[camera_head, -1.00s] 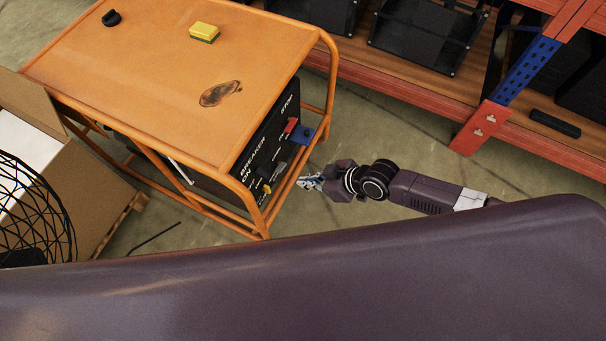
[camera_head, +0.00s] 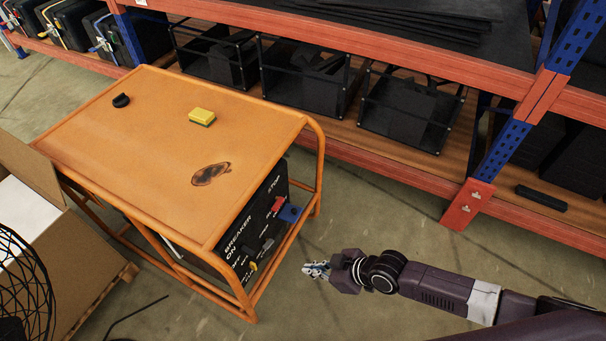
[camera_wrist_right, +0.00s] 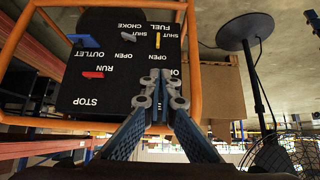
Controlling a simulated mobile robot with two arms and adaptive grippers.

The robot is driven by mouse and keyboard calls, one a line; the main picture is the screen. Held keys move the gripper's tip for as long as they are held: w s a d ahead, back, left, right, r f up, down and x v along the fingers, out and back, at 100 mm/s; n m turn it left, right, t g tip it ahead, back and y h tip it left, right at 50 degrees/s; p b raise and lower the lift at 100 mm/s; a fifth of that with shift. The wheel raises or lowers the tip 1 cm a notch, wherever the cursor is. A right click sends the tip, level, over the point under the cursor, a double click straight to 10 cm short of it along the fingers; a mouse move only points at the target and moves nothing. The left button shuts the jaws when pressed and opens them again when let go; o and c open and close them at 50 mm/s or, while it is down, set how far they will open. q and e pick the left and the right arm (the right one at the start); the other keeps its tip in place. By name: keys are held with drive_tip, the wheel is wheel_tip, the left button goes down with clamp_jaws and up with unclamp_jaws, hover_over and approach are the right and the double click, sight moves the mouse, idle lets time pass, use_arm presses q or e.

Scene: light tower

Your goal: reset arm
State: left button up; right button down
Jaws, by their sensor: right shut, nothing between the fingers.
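My right gripper (camera_head: 316,270) reaches in from the right in the head view. It is beside the control panel end of an orange-framed generator (camera_head: 160,130), apart from it. In the right wrist view the gripper (camera_wrist_right: 158,80) is shut and empty, with its fingertips together before the black panel (camera_wrist_right: 105,95). The panel shows upside down there, with a red switch (camera_wrist_right: 92,74), a blue outlet (camera_wrist_right: 83,57) and a yellow lever (camera_wrist_right: 158,41). My left gripper is not in view.
A yellow-green sponge (camera_head: 202,116) and a black knob-like piece (camera_head: 121,100) lie on the generator top. Red and blue shelving (camera_head: 420,175) with black crates stands behind. A cardboard box (camera_head: 40,220) and a wire fan guard (camera_head: 22,285) are at left. Floor is clear around the gripper.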

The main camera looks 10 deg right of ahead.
drive_tip(key=s+d+f+m+t+h, duration=0.1)
drive_tip(key=d+f+m+h, duration=0.15)
drive_tip(key=d+f, duration=0.45)
drive_tip(key=s+d+f+m+h, duration=0.25)
drive_tip(key=d+f, duration=0.25)
drive_tip(key=f, duration=0.4)
drive_tip(key=s+d+f+m+g, duration=0.1)
drive_tip(key=s+f, duration=0.3)
drive_tip(key=s, duration=0.6)
drive_tip(key=s+d+f+m+g+h, duration=0.1)
drive_tip(key=s+f, duration=0.3)
drive_tip(key=s, duration=0.6)
drive_tip(key=s+d+f+m+g+h, duration=0.1)
drive_tip(key=s+f, duration=0.4)
drive_tip(key=s, duration=0.5)
drive_tip(key=shift+s+d+m+g, duration=0.2)
drive_tip(key=shift+d+m+g, duration=0.2)
drive_tip(key=shift+d+g, duration=0.4)
drive_tip(key=shift+a, duration=0.15)
drive_tip(key=shift+w, duration=0.2)
